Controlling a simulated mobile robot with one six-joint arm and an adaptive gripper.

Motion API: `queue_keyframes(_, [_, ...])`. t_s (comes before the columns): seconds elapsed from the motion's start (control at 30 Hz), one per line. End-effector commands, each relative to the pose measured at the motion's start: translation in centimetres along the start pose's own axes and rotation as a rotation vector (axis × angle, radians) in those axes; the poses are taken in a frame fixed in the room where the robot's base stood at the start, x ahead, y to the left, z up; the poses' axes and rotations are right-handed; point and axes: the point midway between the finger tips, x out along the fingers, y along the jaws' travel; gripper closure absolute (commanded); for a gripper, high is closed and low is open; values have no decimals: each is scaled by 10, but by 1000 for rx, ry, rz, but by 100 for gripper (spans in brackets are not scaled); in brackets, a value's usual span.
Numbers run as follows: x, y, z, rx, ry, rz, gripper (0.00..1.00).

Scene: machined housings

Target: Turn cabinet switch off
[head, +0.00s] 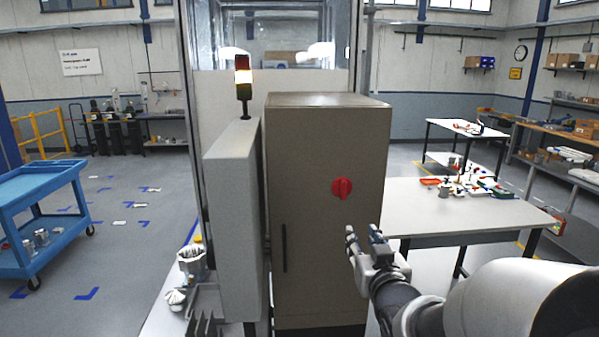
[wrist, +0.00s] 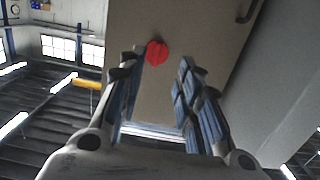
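The cabinet (head: 318,262) is a tall grey-brown box in the middle of the head view. Its red rotary switch (head: 342,188) sits on the upper right of the front face. The switch also shows in the wrist view (wrist: 157,53) as a red disc between and beyond the fingers, beside the left finger's tip. My gripper (head: 366,238) is to the right of and below the switch in the head view, in front of the cabinet. Its fingers are apart with nothing between them in the wrist view (wrist: 160,72). The gripper appears apart from the switch.
A dark vertical handle (head: 284,248) is on the cabinet's left front. A grey panel (head: 232,215) with a signal tower (head: 243,82) stands left of the cabinet. A white table (head: 425,216) with small parts is to the right. A blue cart (head: 40,205) stands far left.

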Motion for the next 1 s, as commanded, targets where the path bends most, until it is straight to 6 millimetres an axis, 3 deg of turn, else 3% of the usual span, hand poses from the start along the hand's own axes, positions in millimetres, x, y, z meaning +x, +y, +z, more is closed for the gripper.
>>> queue_keyframes(0.1, [8,1,-19,5,67,-10,68])
queue_keyframes(0.37, [27,0,-24,7,98,-15,68])
queue_keyframes(1.0, [157,-2,-37,7,98,-15,68])
